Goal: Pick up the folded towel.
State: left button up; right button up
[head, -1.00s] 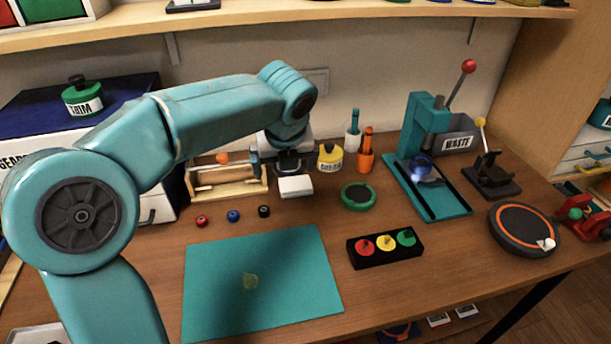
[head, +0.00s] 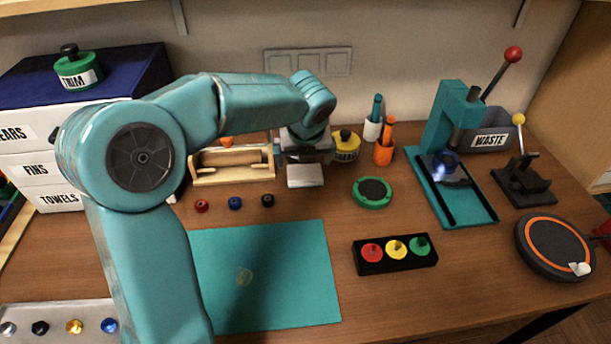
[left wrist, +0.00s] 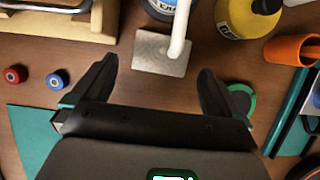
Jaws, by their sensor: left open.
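My left gripper (head: 304,158) hangs above the back of the table, largely hidden by its own wrist. In the left wrist view its two fingers (left wrist: 157,68) stand wide apart with nothing between them. A pale, flat, square piece (head: 305,176) lies just in front of the gripper in the head view. In the left wrist view this grey-white piece (left wrist: 150,57) is ahead of the fingertips, with a white rod-like part over it. I cannot tell whether it is the folded towel. No other towel is plain to see. My right gripper is out of view.
A wooden rack (head: 232,165), yellow pot (head: 346,147) and orange cup (head: 384,150) stand close around the gripper. A teal press (head: 450,150) stands to the right. The teal mat (head: 290,290) in front is nearly bare.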

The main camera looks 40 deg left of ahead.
aim_at(305, 171)
pick_arm(q)
jog(key=x, duration=0.7)
jog(key=shift+w+b, duration=0.25)
jog(key=shift+b, duration=0.1)
jog(key=shift+s+d+r, duration=0.1)
jog(key=shift+s, duration=0.05)
jog(key=c, duration=0.8)
jog(key=shift+s+d+r, duration=0.15)
jog(key=shift+d+r, duration=0.15)
jog(key=shift+r, duration=0.2)
notch_tip(305, 171, up, 7)
jog(key=shift+f+p, duration=0.2)
jog(key=shift+p, duration=0.6)
jog(key=s+d, duration=0.4)
jog(key=d, duration=0.1)
jog(key=s+d+b, duration=0.1)
jog(key=s+d, duration=0.3)
jog(key=d, duration=0.1)
jog(key=s+d+b, duration=0.1)
jog(key=s+d, duration=0.3)
jog(key=d, duration=0.1)
jog(key=shift+f, duration=0.3)
